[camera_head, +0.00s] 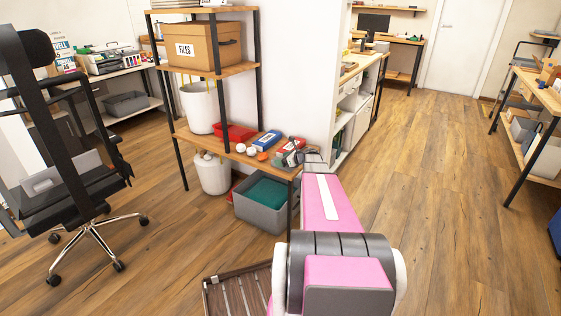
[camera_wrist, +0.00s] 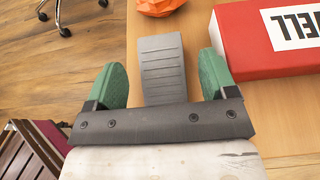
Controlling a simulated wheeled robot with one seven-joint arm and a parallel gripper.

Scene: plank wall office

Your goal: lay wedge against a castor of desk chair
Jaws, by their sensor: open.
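The wedge (camera_wrist: 163,72) is a grey ribbed block lying on the wooden shelf, seen in the wrist view. My gripper (camera_wrist: 164,62) is open, with one green finger on each side of the wedge and small gaps between. In the head view my gripper (camera_head: 300,157) is at the right end of the low shelf; I cannot clearly make out the wedge there. The black desk chair (camera_head: 67,190) stands at the left, with castors on the floor, among them a near castor (camera_head: 118,266). A castor (camera_wrist: 65,32) also shows at the upper left of the wrist view.
A red-and-white box (camera_wrist: 270,40) lies right of the wedge and an orange crumpled ball (camera_wrist: 160,6) beyond it. The shelf unit (camera_head: 225,69) bears a files box (camera_head: 205,48). A grey bin (camera_head: 262,208) sits underneath. Floor between chair and shelf is clear.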

